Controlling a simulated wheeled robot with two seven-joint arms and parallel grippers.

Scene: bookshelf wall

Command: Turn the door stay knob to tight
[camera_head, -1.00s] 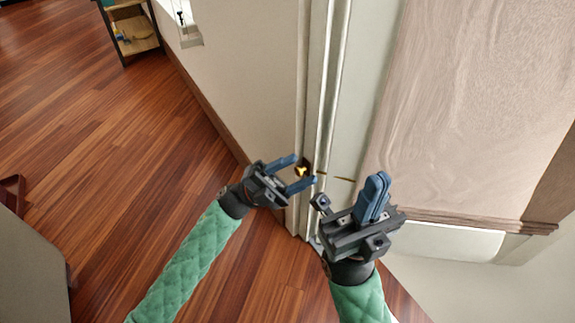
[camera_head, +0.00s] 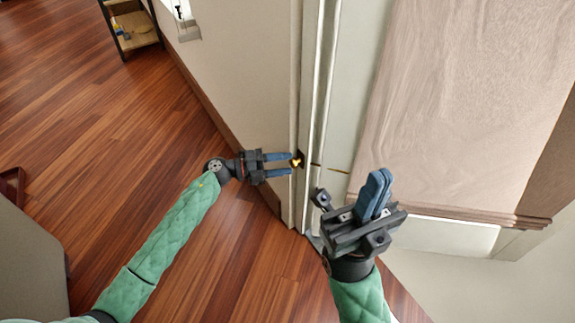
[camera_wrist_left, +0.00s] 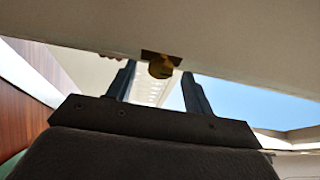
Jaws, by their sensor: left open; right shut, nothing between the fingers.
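The small brass knob (camera_head: 296,161) sits on a dark plate at the edge of the white door frame in the head view. In the left wrist view the knob (camera_wrist_left: 160,68) shows between the two fingers, near their tips. My left gripper (camera_head: 290,163) is open, its blue fingers pointing right at the knob, and I cannot tell whether they touch it. Any tight or loose marking is too small to see. My right gripper (camera_head: 381,179) is shut and empty, its fingers pointing up in front of the pale panel.
The white door frame (camera_head: 318,90) rises beside the knob. A beige wall (camera_head: 240,80) stands to its left and a pale wood-grained panel (camera_head: 470,100) to its right. A small shelf (camera_head: 133,28) stands at the far left. Wooden floor (camera_head: 90,130) is mostly clear.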

